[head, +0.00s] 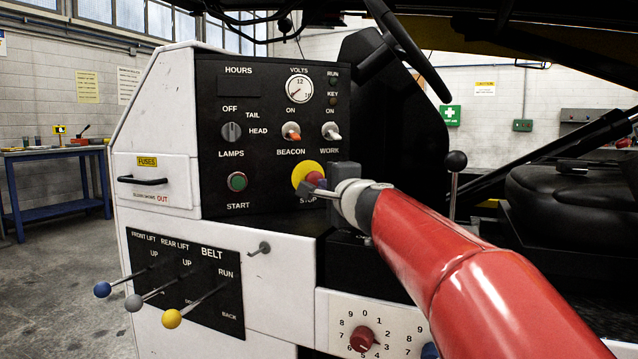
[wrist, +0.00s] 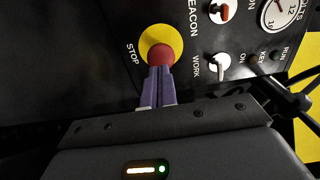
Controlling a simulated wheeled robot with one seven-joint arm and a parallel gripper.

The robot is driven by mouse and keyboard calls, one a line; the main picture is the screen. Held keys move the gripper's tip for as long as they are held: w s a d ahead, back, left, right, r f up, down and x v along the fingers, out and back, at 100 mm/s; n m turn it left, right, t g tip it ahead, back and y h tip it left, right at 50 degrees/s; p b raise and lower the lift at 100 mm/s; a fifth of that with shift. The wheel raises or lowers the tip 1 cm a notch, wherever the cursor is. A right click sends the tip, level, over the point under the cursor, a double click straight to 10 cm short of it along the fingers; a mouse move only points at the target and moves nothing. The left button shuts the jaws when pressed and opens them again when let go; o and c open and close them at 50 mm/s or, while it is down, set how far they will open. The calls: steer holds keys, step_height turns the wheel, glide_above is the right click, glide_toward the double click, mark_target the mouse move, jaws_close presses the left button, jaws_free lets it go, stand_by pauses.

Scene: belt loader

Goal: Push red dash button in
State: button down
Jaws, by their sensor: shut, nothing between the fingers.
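The red dash button (wrist: 161,55) is a round red mushroom head on a yellow disc (wrist: 149,36), marked STOP, on the black dash panel. In the head view the red button (head: 314,179) shows beside the tip of my gripper (head: 318,190), partly covered by it. In the wrist view my gripper (wrist: 157,72) has its two purple fingers together, with nothing between them. The fingertips are at the lower edge of the red head and appear to touch it. I cannot tell how far in the button is.
A green START button (head: 237,181) is left of the red one. The orange BEACON switch (head: 291,132) and white WORK switch (head: 331,131) are above. Levers with blue (head: 102,290), grey and yellow (head: 171,319) knobs stick out at lower left. A steering wheel (head: 408,48) is above right.

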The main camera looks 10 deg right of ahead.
mark_target(313, 180)
steer(key=shift+w+a, duration=0.2)
steer(key=shift+w, duration=1)
steer(key=shift+w+a, duration=0.15)
steer(key=shift+w, duration=0.75)
steer(key=shift+r, duration=0.15)
